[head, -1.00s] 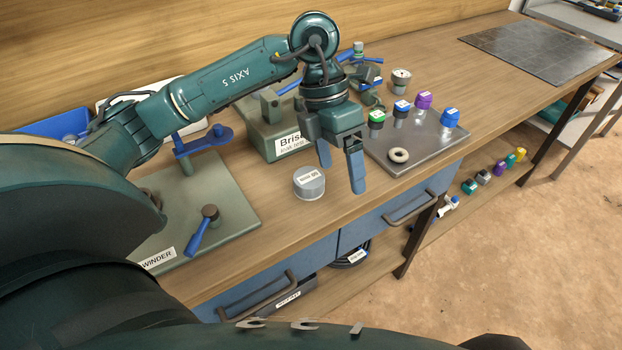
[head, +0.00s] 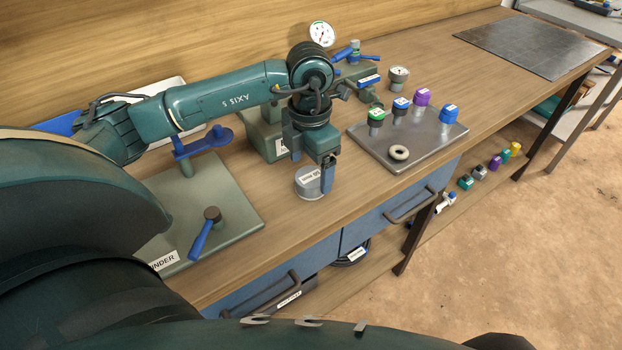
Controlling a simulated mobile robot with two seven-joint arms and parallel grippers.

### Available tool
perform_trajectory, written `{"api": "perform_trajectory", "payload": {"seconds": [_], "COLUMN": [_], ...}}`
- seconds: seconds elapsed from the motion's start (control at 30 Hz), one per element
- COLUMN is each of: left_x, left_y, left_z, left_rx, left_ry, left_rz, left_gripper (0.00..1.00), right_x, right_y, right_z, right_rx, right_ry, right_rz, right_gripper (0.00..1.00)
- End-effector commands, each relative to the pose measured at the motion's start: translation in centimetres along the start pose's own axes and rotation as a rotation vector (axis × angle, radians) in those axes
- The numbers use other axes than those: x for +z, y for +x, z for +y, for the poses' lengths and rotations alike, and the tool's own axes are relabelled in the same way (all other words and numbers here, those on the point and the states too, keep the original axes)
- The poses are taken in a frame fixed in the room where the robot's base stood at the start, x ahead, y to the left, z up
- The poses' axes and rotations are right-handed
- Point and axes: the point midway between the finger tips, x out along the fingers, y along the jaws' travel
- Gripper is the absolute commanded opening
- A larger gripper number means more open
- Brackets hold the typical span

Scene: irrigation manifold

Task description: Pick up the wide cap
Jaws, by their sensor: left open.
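The wide cap is a short grey cylinder (head: 307,185) with a white label on top. It stands upright on the wooden bench near its front edge, in the middle of the head view. My left gripper (head: 311,167) is open right over the cap, fingers pointing down. One finger shows in front of the cap's right side and covers part of it. The other finger is at the back left. I cannot tell whether the fingers touch the cap. My right gripper is not in view.
A metal tray (head: 425,150) to the right holds several coloured caps and a pale ring (head: 398,152). A green plate (head: 205,190) with blue-handled parts lies to the left. A green block (head: 262,138) stands behind the gripper. Drawers (head: 385,222) are below the bench edge.

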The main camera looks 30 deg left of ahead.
Motion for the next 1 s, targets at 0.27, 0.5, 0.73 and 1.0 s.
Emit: {"api": "perform_trajectory", "payload": {"seconds": [0.27,0.5,0.73,1.0], "left_x": [0.2,0.3,0.3,0.3], "left_y": [3.6,3.8,3.8,3.7], "left_z": [0.1,0.1,0.1,0.1], "left_rx": [-0.002,-0.002,-0.002,-0.002], "left_ry": [-0.001,0.000,0.000,0.000], "left_rz": [0.001,-0.002,-0.001,-0.002], "left_gripper": [0.82,0.82,0.65,0.43], "right_x": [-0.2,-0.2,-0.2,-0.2], "right_y": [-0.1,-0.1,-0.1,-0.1], "right_z": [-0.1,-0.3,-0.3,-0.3], "right_rx": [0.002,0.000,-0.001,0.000], "right_ry": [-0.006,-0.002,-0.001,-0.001], "right_rz": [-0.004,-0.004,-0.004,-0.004], "right_gripper": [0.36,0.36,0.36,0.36]}}
